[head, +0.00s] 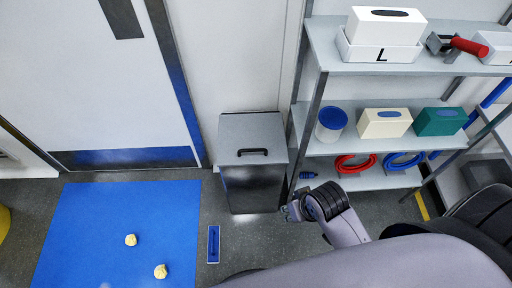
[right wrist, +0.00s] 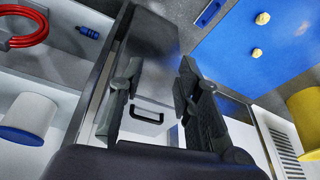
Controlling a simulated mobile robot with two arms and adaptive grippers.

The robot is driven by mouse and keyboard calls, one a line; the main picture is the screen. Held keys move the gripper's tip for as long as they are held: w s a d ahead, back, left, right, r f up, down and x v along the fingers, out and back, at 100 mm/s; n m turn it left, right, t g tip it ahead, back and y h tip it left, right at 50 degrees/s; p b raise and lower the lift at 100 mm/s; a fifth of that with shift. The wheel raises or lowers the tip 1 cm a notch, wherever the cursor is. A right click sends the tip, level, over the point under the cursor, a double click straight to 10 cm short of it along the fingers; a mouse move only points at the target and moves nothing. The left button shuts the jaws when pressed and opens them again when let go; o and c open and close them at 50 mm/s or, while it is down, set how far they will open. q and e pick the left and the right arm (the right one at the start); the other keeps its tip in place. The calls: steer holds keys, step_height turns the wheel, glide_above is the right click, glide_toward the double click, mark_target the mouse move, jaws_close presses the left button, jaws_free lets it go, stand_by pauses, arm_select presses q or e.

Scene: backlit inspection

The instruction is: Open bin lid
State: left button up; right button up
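The grey bin (head: 254,188) stands against the wall in the head view, left of the shelf rack. Its flat lid (head: 250,130) is down, with a black bar handle (head: 252,152) near the front edge. My right gripper (head: 289,211) is beside the bin's lower right front in the head view. In the right wrist view my right gripper (right wrist: 155,88) is open, with nothing between its fingertips. The handle (right wrist: 147,113) shows in the gap between the fingers, apart from them. My left gripper is not in view.
The shelf rack (head: 318,95) stands close right of the bin, with boxes, a blue-lidded tub (head: 331,122) and cable coils. A blue mat (head: 115,225) with two crumpled yellowish pieces lies at left. A small blue strip (head: 213,244) lies on the floor before the bin.

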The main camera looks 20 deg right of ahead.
steer(key=w+f+m+y, duration=0.1)
steer(key=w+f+m, duration=0.1)
steer(key=w+m, duration=0.95)
steer(key=m+y, duration=0.2)
steer(key=m, duration=0.7)
glide_toward(253, 150)
steer(key=b+x, duration=0.1)
steer(key=x, duration=0.7)
steer(key=shift+d+b, duration=0.1)
steer(key=shift+b, duration=0.25)
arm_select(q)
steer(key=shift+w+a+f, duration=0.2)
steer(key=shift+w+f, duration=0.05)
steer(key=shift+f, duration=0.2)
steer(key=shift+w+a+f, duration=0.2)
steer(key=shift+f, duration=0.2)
arm_select(e)
steer(key=shift+c, duration=0.5)
jaws_close()
